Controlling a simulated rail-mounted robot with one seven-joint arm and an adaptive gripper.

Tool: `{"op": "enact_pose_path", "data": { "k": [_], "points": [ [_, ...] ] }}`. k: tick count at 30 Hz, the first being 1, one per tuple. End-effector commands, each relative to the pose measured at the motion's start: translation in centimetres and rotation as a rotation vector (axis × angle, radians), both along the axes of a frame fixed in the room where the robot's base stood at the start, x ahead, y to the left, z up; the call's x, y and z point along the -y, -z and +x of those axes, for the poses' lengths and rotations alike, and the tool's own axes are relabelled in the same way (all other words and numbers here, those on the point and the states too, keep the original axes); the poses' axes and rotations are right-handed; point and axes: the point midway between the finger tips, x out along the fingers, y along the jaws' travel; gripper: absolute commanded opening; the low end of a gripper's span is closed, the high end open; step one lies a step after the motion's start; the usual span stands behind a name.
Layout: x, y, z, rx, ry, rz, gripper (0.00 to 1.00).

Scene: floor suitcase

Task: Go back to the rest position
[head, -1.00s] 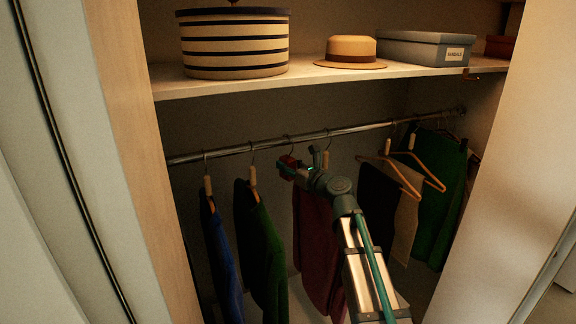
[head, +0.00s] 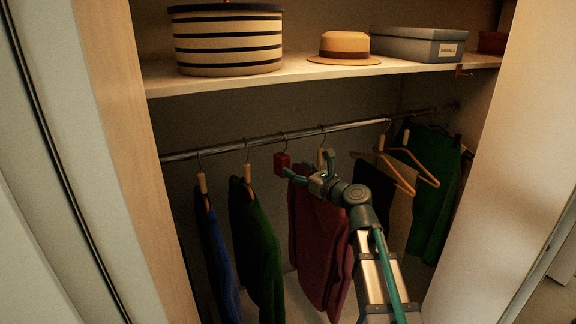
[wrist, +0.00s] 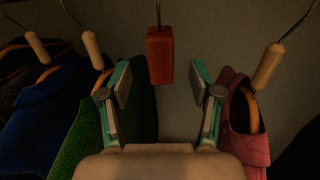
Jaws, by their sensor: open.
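My gripper (head: 308,176) is in front of the hanging clothes in the wardrobe. In the wrist view my gripper (wrist: 161,86) is open, its two fingers spread with nothing between them. A red block-like piece (wrist: 160,56) hangs by a hook from above, just beyond the fingertips. It also shows in the head view (head: 281,161), on the rail beside a maroon garment (head: 318,235). Whether the fingers touch it cannot be told from the head view, but in the wrist view they look apart from it.
A metal rail (head: 225,149) carries a blue garment (head: 220,255), green garments (head: 257,245) and wooden hangers (head: 398,170). The shelf (head: 300,76) above holds a striped round box (head: 227,42), a straw hat (head: 344,45) and a grey box (head: 415,46). The side panels (head: 488,150) stand close.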

Motion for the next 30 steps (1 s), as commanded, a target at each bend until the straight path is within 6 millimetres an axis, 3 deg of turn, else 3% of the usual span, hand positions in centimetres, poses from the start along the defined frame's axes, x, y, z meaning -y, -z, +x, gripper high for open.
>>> {"op": "enact_pose_path", "data": {
  "k": [6,13,17,20,23,30],
  "points": [
    [2.4,0.1,-2.6,0.001,0.001,-0.001,0.64],
    [3.2,0.1,-3.4,0.03,-0.001,-0.032,0.64],
    [3.0,0.5,-3.6,0.126,-0.018,-0.161,0.64],
    [2.8,1.9,-4.0,0.236,-0.046,-0.351,0.64],
    [2.8,4.8,-4.6,0.343,-0.093,-0.582,0.64],
    [4.2,19.0,-7.0,0.493,-0.34,-1.102,0.64]
  ]
}}
